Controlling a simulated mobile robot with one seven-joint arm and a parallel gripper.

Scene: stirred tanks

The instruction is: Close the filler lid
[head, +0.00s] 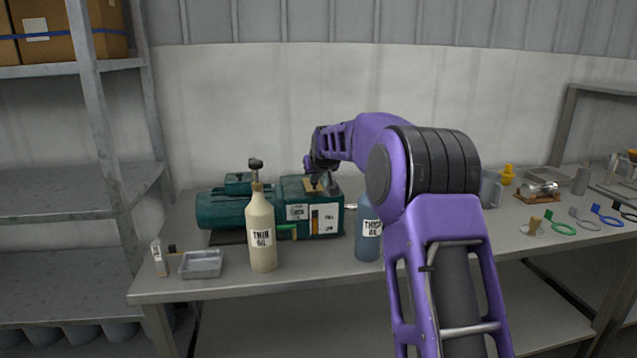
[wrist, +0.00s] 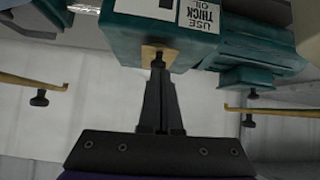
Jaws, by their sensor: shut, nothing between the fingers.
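The teal pump unit (head: 312,192) stands on the bench, with a "use thick oil" label and a sight gauge. Its filler lid (head: 313,185) shows as a small tan plate on top of the housing. In the wrist view the tan plate (wrist: 150,53) sits at the housing's edge with a dark knob (wrist: 157,62). My gripper (head: 326,187) is over the top of the housing. In the wrist view my gripper (wrist: 159,80) is shut and empty, its tips at or just short of the knob; contact is unclear. The lid's exact angle is unclear.
A "thin oil" bottle (head: 261,232) stands in front of the pump, and a "thick oil" bottle (head: 368,232) stands right of it. A metal tray (head: 201,264) lies front left. Coloured tools (head: 606,215) lie far right. Thin yellow bars (wrist: 30,82) flank my fingers in the wrist view.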

